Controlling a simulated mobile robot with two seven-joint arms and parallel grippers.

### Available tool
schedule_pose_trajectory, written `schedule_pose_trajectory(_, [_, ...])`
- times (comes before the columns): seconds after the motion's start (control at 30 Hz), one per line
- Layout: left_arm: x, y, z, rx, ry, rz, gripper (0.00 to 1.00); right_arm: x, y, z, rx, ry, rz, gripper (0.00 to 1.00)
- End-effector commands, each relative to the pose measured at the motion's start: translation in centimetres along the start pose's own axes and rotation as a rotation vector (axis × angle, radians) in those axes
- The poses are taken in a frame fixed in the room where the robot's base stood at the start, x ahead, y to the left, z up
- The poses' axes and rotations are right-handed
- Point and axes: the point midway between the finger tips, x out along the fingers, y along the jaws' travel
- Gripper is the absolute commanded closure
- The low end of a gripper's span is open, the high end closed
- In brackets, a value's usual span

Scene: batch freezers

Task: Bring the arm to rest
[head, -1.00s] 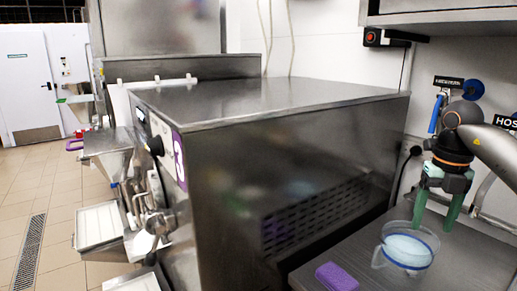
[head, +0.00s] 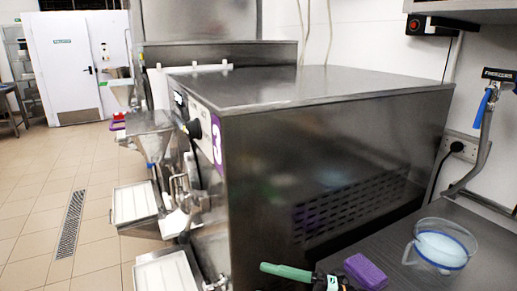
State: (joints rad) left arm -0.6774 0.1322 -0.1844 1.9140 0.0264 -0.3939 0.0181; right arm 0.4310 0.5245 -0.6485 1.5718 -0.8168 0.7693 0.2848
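My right gripper (head: 290,273) shows at the bottom edge, in front of the freezer, with one green finger pointing left and part of its dark body. The other finger is not visible, so I cannot tell whether it is open or shut. Nothing shows in it. My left gripper is out of view.
A clear jug (head: 442,246) with pale blue contents and a purple sponge (head: 366,271) rest on the dark counter (head: 400,208). The steel batch freezer (head: 300,165) fills the middle. White trays (head: 134,203) are at its left. The tiled floor (head: 35,190) is open.

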Motion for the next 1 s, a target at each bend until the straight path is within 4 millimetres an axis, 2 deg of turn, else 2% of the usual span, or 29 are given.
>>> schedule_pose_trajectory(0.13, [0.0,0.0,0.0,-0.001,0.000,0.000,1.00,-1.0,-1.7,1.0,0.242,-0.196,0.235,0.31])
schedule_pose_trajectory(0.27, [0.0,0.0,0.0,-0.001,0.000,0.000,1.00,-3.8,-4.8,2.5,0.470,-0.412,0.386,0.31])
schedule_pose_trajectory(0.37, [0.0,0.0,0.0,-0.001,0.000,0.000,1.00,-6.9,-8.6,3.4,0.658,-0.596,0.467,0.31])
schedule_pose_trajectory(0.47, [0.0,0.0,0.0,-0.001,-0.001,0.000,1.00,-10.5,-13.4,3.2,0.853,-0.789,0.518,0.31])
schedule_pose_trajectory(0.6, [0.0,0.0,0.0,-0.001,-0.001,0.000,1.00,-15.5,-20.9,0.8,1.122,-1.048,0.537,0.31])
schedule_pose_trajectory(0.7, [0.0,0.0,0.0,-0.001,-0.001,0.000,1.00,-18.3,-25.3,-1.8,1.279,-1.192,0.525,0.31])
schedule_pose_trajectory(0.83, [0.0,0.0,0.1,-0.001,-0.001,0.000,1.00,-20.4,-28.7,-4.6,1.410,-1.306,0.503,0.31])
schedule_pose_trajectory(1.0, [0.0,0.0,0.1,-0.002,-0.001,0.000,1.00,-21.2,-30.1,-6.0,1.467,-1.354,0.489,0.31])
